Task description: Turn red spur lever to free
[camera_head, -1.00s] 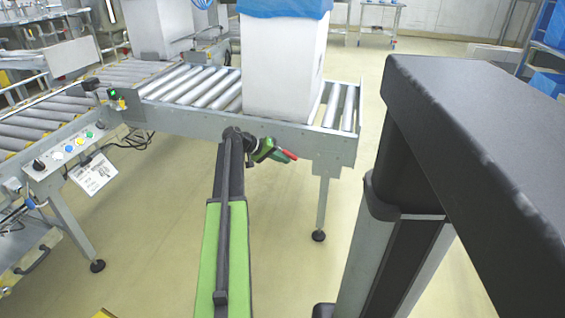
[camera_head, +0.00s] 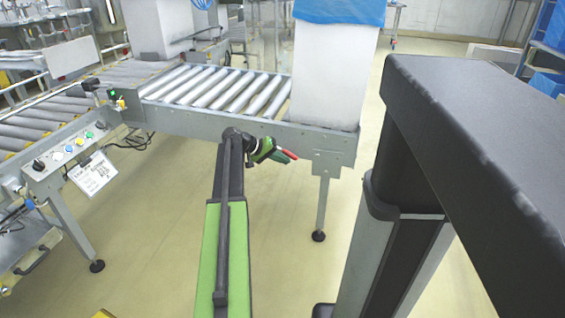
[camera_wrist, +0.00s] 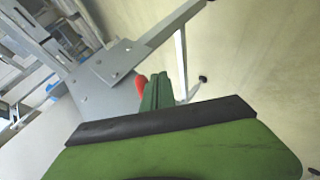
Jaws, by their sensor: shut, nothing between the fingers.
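The red spur lever (camera_head: 290,154) shows as a small red tip just below the side rail of the spur conveyor, near its right end. In the wrist view the red lever (camera_wrist: 141,84) stands just left of my green fingers, partly hidden behind them. My gripper (camera_head: 280,156) is shut and empty, right beside the lever. In the wrist view its fingers (camera_wrist: 157,92) are together and point toward the conveyor's end plate. I cannot tell whether they touch the lever. The lever's pivot is hidden.
A white box (camera_head: 335,75) with a blue liner stands at the right end of the spur rollers (camera_head: 215,90). Another white box (camera_head: 158,28) stands farther back. A button panel (camera_head: 72,150) is at left. A conveyor leg (camera_head: 322,205) stands right of my gripper. Open floor lies below.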

